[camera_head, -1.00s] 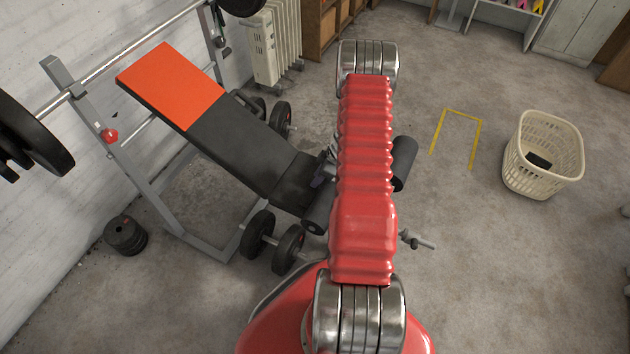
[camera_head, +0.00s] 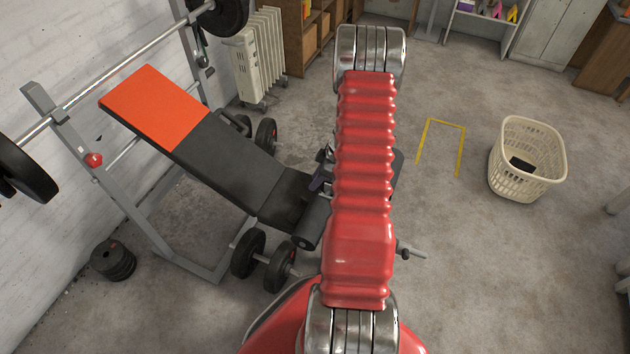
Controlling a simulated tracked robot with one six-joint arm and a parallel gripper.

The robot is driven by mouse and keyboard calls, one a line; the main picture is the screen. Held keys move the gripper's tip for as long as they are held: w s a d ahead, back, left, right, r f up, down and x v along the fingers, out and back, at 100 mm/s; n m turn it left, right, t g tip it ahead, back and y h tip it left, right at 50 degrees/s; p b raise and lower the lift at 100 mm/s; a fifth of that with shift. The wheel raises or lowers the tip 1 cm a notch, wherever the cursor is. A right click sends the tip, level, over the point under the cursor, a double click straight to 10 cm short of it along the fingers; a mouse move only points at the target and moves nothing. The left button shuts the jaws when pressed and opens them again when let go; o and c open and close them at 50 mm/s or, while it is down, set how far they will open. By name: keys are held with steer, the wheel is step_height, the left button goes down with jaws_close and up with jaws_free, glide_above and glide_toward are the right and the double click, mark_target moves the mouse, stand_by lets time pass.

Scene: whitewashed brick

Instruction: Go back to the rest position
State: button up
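My arm's red ribbed link runs up the middle of the view, between a silver joint near the bottom and another near the top. My gripper is not visible; the arm link covers the area behind it, so I cannot tell whether it is open or holds anything. A dark piece shows at the link's left edge, but I cannot tell what it belongs to.
A weight bench (camera_head: 228,160) with an orange-red end stands left, by a barbell rack (camera_head: 150,225). Dumbbells (camera_head: 248,253) lie under it. A cream basket (camera_head: 505,180) holding a black object (camera_head: 521,164) stands right, near a yellow floor outline (camera_head: 432,121). Open floor surrounds it.

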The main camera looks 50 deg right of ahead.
stand_by(0.8)
steer(key=w+a+r+m, duration=0.1)
steer(key=w+a+r, duration=0.2)
steer(key=a+r, duration=0.9)
steer(key=w+a+r+m, duration=0.1)
steer(key=w+a+r, duration=0.1)
steer(key=a+r, duration=0.95)
steer(key=s+a+r+m+h, duration=0.1)
steer(key=s+a+r, duration=0.25)
steer(key=r, duration=0.35)
steer(key=s+a+r, duration=0.3)
steer(key=a+r, duration=0.1)
steer(key=r, duration=0.3)
steer(key=s+a+r+m, duration=0.1)
steer(key=s+a+r, duration=0.1)
steer(key=s, duration=0.4)
steer(key=s+a+r+m+t+h, duration=0.1)
steer(key=s+a+r+m, duration=0.1)
steer(key=s, duration=0.4)
steer(key=shift+a+r+t, duration=0.3)
steer(key=shift+a+r, duration=0.35)
steer(key=shift+a, duration=0.55)
